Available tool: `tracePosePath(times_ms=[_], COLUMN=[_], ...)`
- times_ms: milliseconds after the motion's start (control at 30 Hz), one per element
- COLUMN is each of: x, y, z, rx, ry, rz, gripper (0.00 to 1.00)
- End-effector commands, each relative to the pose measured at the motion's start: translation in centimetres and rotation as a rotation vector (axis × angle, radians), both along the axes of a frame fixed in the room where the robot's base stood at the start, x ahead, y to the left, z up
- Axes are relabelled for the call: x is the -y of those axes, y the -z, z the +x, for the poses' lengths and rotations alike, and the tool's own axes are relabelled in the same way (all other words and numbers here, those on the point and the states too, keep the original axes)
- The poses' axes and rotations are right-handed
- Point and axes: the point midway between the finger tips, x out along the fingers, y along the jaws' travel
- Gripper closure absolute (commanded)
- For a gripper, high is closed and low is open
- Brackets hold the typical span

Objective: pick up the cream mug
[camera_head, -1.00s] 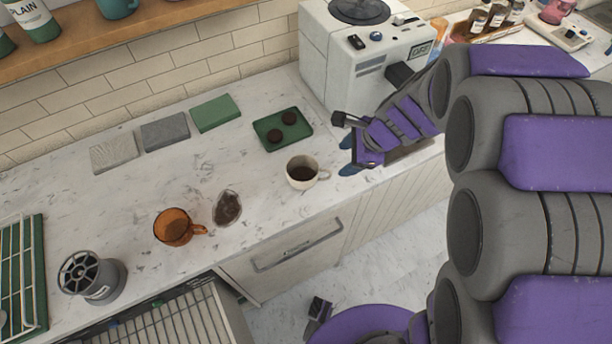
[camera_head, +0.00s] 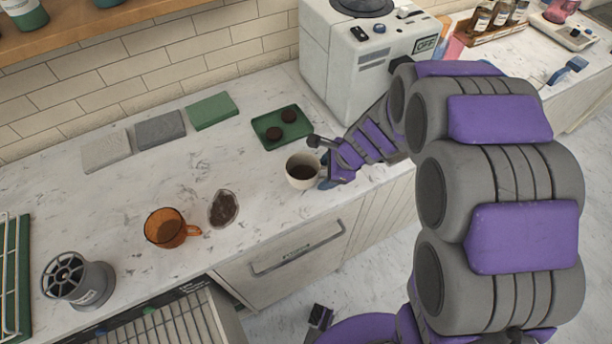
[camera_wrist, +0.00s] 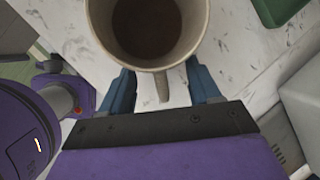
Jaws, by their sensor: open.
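The cream mug (camera_head: 301,172) stands upright on the marble counter near its front edge, with dark coffee inside. In the wrist view the mug (camera_wrist: 180,57) is at the top, and its handle points toward my gripper. My gripper (camera_wrist: 163,88) is open, with one blue fingertip on each side of the handle. I cannot tell whether the fingers touch it. In the head view my gripper (camera_head: 322,166) is at the mug's right side and partly covers the handle.
An amber glass mug (camera_head: 168,228) and a dish of dark grounds (camera_head: 223,207) are to the left. A green tray (camera_head: 268,143) with two dark round pieces lies behind the mug. A white machine (camera_head: 345,70) stands at the back. The counter between these things is clear.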

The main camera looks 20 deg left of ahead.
Motion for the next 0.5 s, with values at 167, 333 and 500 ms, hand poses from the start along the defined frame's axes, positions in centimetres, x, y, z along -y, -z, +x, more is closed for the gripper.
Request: tracePosePath(times_ms=[167,333,500], x=[-0.22,-0.17,-0.16], y=[0.44,0.36,0.37], z=[-0.02,0.00,-0.01], rx=[0.000,0.000,0.000], ry=[0.000,0.000,0.000], rz=[0.000,0.001,0.001], gripper=[0.38,0.46,0.62])
